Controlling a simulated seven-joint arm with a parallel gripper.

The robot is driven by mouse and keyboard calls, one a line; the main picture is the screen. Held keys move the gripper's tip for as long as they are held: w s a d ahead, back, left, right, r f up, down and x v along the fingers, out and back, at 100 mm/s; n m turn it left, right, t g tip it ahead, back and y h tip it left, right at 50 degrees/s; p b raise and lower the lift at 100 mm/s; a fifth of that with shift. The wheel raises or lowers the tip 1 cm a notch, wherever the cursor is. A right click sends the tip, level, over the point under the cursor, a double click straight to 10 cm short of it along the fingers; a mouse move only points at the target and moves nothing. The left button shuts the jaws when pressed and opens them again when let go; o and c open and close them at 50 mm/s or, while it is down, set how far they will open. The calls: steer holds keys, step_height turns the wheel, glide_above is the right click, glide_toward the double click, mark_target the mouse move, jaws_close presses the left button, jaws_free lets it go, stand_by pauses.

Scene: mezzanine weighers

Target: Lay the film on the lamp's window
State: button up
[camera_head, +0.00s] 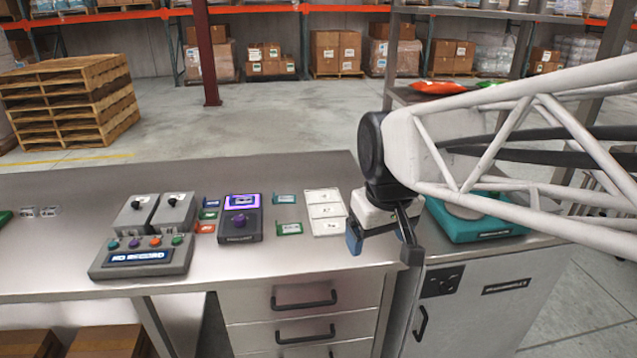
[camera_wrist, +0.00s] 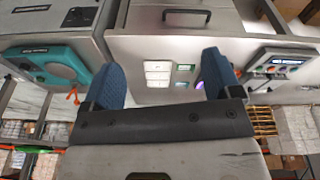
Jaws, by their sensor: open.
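The lamp (camera_head: 240,229) is a dark box with a purple knob and a lit violet window (camera_head: 228,201) at its back. A dark rectangular patch shows on the window; I cannot tell whether it is a film. Small film-like cards lie flat on the bench: a teal one (camera_head: 285,199) and a green one (camera_head: 289,229) right of the lamp, and blue (camera_head: 211,203), green (camera_head: 208,215) and red (camera_head: 205,228) ones left of it. Which is the task's film is unclear. My gripper (camera_head: 383,247) is open and empty, above the bench's front edge, right of these; its blue fingers show in the wrist view (camera_wrist: 162,78).
A white three-part panel (camera_head: 325,212) lies between the cards and my gripper. A grey console (camera_head: 140,259) reading "NO RECORD" and two grey knobbed boxes (camera_head: 133,215) stand left. A teal scale (camera_head: 470,228) stands right, partly behind my arm. The bench's back (camera_head: 240,168) is clear.

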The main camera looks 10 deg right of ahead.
steer(key=s+d+f+m, duration=0.1)
steer(key=s+f, duration=0.3)
steer(key=s, duration=0.5)
steer(key=shift+s+d+f+m, duration=0.2)
steer(key=shift+d+m, duration=0.1)
steer(key=shift+m, duration=0.4)
stand_by(0.5)
